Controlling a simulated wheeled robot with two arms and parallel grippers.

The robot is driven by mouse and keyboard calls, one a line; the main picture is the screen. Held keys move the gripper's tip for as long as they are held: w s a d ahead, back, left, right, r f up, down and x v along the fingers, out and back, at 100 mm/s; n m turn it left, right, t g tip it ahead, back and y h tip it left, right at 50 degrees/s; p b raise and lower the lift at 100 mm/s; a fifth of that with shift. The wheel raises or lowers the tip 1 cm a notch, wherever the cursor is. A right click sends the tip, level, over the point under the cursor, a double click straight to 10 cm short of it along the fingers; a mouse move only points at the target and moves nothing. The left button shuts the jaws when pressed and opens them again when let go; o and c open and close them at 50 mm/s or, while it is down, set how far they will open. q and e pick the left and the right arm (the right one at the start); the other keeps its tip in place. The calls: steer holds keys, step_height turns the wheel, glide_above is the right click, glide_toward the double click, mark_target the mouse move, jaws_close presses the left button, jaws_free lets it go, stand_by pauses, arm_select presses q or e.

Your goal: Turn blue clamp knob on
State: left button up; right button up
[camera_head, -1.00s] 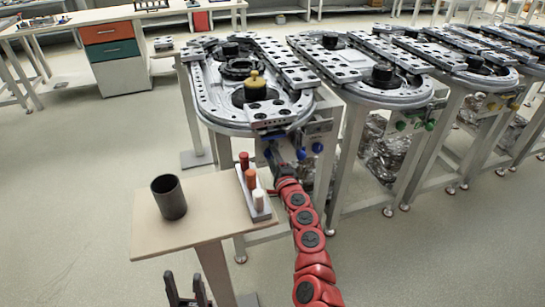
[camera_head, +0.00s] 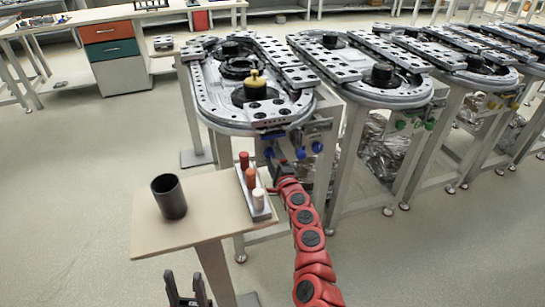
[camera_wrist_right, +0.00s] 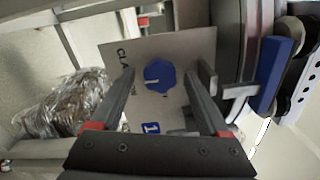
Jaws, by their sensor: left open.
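In the right wrist view, a blue clamp knob (camera_wrist_right: 160,74) with a pale pointer mark sits on a grey panel (camera_wrist_right: 113,60), with partly hidden lettering beside it. My right gripper (camera_wrist_right: 158,76) is open, its fingers on either side of the knob in the picture; I cannot tell whether they touch it. In the head view, the red right arm reaches the front of the nearest ring track (camera_head: 205,97), where several blue knobs (camera_head: 317,147) show. The right gripper's tips are hard to make out there. My left gripper (camera_head: 187,280) is open and empty at the bottom edge.
A small table (camera_head: 160,235) in front of the track carries a dark cup (camera_head: 169,197) and a rack (camera_head: 246,190) with several pegs. A blue lever (camera_wrist_right: 270,75) stands right of the panel in the wrist view. Wrapped material (camera_wrist_right: 62,103) lies at the left.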

steer(key=shift+s+d+r+p, duration=0.1)
steer(key=shift+s+p, duration=0.2)
steer(key=shift+s, duration=0.25)
steer(key=p+v, duration=0.1)
steer(key=v, duration=1.5)
steer(key=shift+p, duration=0.35)
steer(key=shift+s, duration=0.15)
